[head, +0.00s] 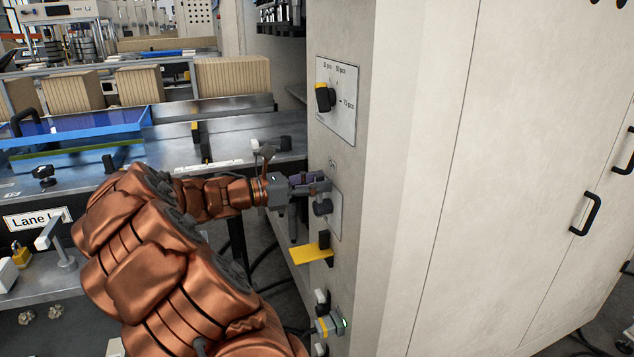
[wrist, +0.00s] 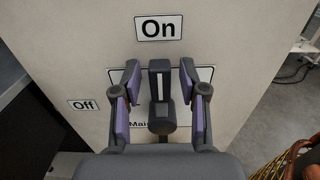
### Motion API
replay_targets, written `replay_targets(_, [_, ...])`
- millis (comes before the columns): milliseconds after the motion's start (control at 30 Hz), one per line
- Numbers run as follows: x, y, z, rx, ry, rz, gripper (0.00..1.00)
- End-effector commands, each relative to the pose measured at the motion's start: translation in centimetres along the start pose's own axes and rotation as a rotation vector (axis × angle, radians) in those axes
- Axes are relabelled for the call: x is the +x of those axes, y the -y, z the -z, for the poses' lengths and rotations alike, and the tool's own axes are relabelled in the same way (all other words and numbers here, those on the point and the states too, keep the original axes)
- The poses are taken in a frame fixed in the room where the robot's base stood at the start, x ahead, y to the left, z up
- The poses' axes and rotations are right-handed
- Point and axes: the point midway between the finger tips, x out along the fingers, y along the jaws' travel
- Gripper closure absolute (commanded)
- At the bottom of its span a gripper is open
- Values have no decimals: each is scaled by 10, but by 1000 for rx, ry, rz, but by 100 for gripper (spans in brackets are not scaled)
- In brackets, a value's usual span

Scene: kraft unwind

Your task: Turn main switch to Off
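The main switch (wrist: 160,84) is a dark handle with a pale centre line on the cabinet's panel. In the wrist view it points up toward the "On" label (wrist: 158,28). The "Off" label (wrist: 83,105) is to its left. My gripper (wrist: 160,68) is open, with one purple-padded finger on each side of the handle and a visible gap on both sides. In the head view my gripper (head: 308,184) is at the cabinet face, and the switch's dark knob (head: 322,207) shows just below it. The lower label, starting "Mai", is partly hidden by my gripper.
Above is a selector knob (head: 325,98) on a white plate. A metal worktable (head: 235,130) stands close on the left.

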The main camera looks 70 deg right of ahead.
Motion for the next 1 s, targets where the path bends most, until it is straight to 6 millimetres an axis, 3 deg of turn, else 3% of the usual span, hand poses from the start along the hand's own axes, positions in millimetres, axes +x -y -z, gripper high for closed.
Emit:
replay_targets(67, [0, 0, 0, 0, 0, 0, 69])
replay_targets(367, [0, 0, 0, 0, 0, -1, 100])
replay_targets(1000, [0, -1, -2, -12, 0, -1, 100])
